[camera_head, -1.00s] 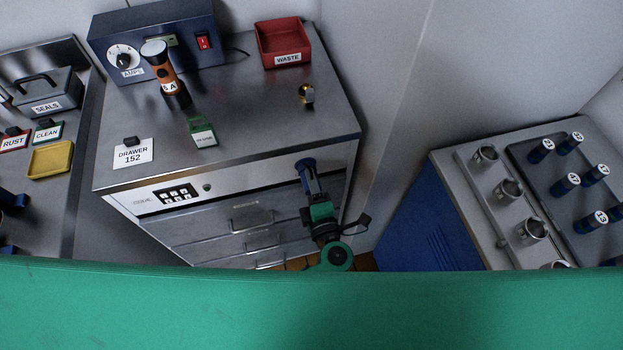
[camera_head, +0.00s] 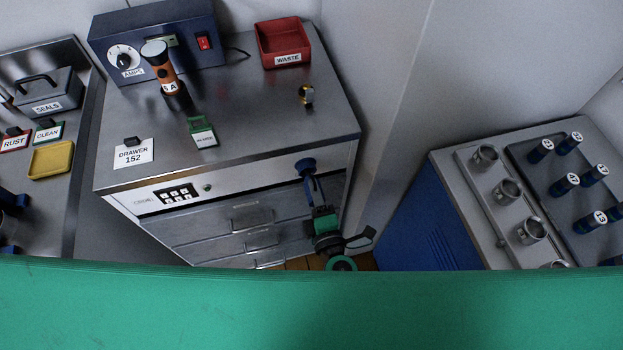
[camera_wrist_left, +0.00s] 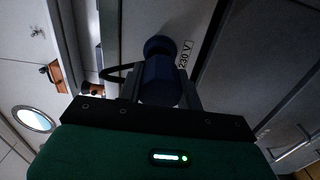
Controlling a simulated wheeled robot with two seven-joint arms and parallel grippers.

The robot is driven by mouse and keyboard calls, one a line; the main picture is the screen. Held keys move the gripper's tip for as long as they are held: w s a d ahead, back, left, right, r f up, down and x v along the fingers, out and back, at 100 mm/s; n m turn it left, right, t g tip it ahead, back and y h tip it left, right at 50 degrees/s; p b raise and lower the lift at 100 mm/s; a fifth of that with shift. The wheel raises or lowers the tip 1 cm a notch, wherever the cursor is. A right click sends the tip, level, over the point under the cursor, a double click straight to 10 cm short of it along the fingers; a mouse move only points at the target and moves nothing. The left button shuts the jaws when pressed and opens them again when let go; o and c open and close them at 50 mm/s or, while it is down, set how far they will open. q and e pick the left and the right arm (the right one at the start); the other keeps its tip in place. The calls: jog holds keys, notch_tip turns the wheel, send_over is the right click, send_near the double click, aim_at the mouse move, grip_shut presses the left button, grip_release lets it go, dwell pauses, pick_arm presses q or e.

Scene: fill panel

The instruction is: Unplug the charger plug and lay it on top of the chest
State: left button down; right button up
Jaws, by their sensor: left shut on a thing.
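The chest is the steel drawer cabinet (camera_head: 265,105) in the middle of the head view. A blue round socket (camera_head: 305,166) sits at the upper right of its front. My left gripper (camera_head: 312,190) is in front of that socket. In the left wrist view, its fingers (camera_wrist_left: 160,92) are shut on the blue charger plug (camera_wrist_left: 160,82). The socket (camera_wrist_left: 160,46) shows just beyond the plug, beside a "230 V" label. I cannot tell whether the plug's pins are clear of it. My right gripper is not in view.
A blue cabinet (camera_head: 425,215) stands right.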

pick_arm(q)
jog(key=v, duration=0.3)
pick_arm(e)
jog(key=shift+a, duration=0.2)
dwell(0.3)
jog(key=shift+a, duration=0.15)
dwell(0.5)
